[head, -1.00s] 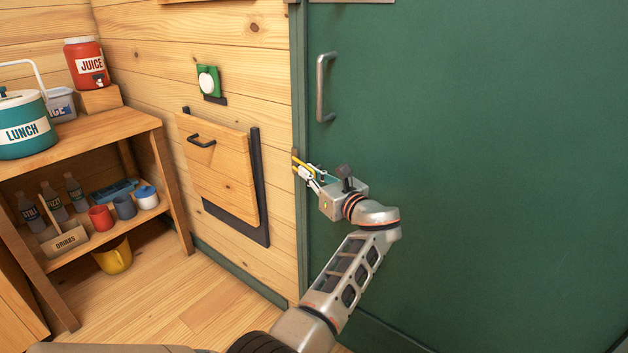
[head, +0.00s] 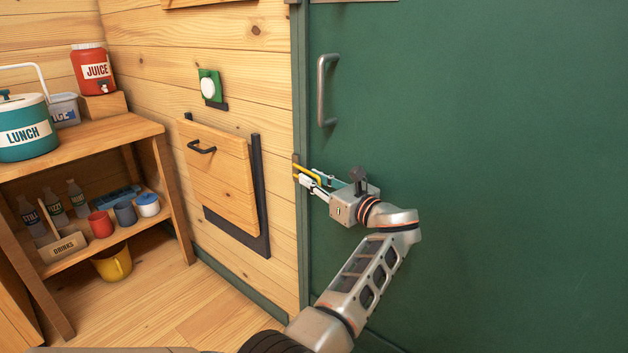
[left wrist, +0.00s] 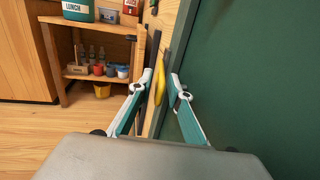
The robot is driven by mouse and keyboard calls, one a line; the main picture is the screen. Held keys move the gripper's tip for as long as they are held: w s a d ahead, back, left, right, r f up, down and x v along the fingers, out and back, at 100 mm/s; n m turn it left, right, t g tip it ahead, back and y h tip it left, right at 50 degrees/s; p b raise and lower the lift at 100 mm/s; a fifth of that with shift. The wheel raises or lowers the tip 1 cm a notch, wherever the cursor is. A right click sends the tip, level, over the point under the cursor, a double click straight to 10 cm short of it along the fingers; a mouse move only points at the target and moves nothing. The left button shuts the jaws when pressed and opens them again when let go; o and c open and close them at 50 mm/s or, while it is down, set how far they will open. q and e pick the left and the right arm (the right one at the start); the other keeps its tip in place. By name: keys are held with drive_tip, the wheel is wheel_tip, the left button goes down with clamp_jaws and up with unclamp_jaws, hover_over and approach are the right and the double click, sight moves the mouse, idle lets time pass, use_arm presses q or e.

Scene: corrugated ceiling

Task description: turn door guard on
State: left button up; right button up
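The door guard shows as a yellow bar (head: 308,172) at the left edge of the green door (head: 450,150), below the door handle. My left gripper (head: 311,184) is at this edge, its fingers pointing left towards the frame. In the left wrist view the yellow bar (left wrist: 160,86) stands between the two white-tipped fingers (left wrist: 161,82), closer to the left finger. The fingers are apart, and I see clear gaps beside the bar. The bar's mount is partly hidden by the fingers. My right gripper is not in view.
A grey door handle (head: 324,90) sticks out above my left gripper. On the wooden wall are a green plate with a white knob (head: 209,87) and a wooden flap (head: 218,172). A shelf (head: 120,137) with a lunch cooler (head: 26,130) stands left.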

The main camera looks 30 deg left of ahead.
sight(314, 174)
use_arm(q)
wheel_tip(314, 174, up, 10)
idle(0.8)
